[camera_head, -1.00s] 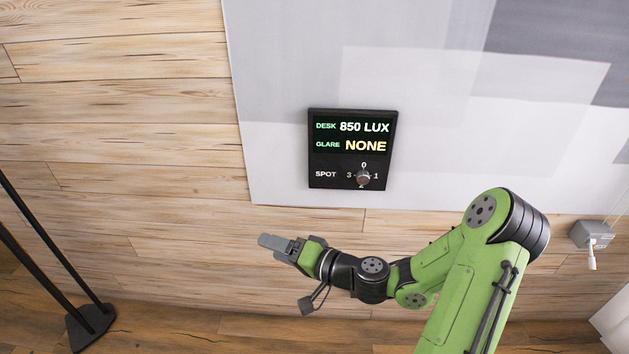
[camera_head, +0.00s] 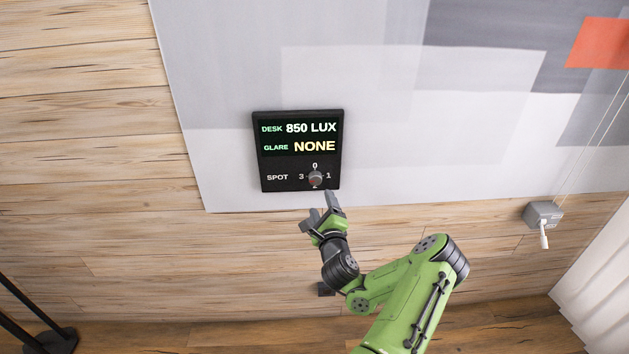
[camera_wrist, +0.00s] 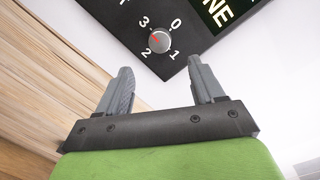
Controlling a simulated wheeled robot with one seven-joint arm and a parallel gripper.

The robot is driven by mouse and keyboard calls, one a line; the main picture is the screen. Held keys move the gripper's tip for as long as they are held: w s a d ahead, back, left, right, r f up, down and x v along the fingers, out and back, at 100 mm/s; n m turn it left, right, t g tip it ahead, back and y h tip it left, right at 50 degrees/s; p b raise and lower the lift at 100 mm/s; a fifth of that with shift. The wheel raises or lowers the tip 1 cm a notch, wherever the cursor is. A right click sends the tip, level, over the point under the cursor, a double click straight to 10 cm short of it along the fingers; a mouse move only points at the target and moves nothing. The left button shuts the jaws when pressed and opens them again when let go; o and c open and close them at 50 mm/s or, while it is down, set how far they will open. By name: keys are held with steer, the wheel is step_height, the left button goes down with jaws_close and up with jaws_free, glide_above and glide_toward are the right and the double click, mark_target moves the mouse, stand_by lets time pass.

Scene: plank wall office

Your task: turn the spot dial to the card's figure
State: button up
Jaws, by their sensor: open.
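The spot dial (camera_head: 315,179) is a small round grey knob at the bottom right of a black wall panel (camera_head: 284,189). Figures 0, 1, 2 and 3 ring it. In the wrist view the dial (camera_wrist: 160,40) has a red mark that appears to point toward 3. The panel reads DESK 850 LUX and GLARE NONE. My gripper (camera_head: 320,203) is just below the panel, fingers pointing up toward the dial. In the wrist view my gripper (camera_wrist: 161,66) is open and empty, with the dial ahead between the fingers, apart from them. I see no card.
The panel is on a pale grey patterned wall section (camera_head: 220,150) edged by wooden planks (camera_head: 90,170). A grey box with a white lever (camera_head: 543,215) hangs at right, near a white curtain (camera_head: 600,285). A black stand (camera_head: 45,340) is at lower left. Space around the dial is clear.

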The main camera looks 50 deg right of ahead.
mark_target(315, 181)
steer(key=p+x, duration=0.4)
steer(key=x, duration=0.5)
steer(key=shift+a+r, duration=0.1)
steer(key=shift+r, duration=0.05)
steer(key=shift+w+d, duration=0.45)
steer(key=shift+c, duration=0.3)
steer(key=c, duration=1)
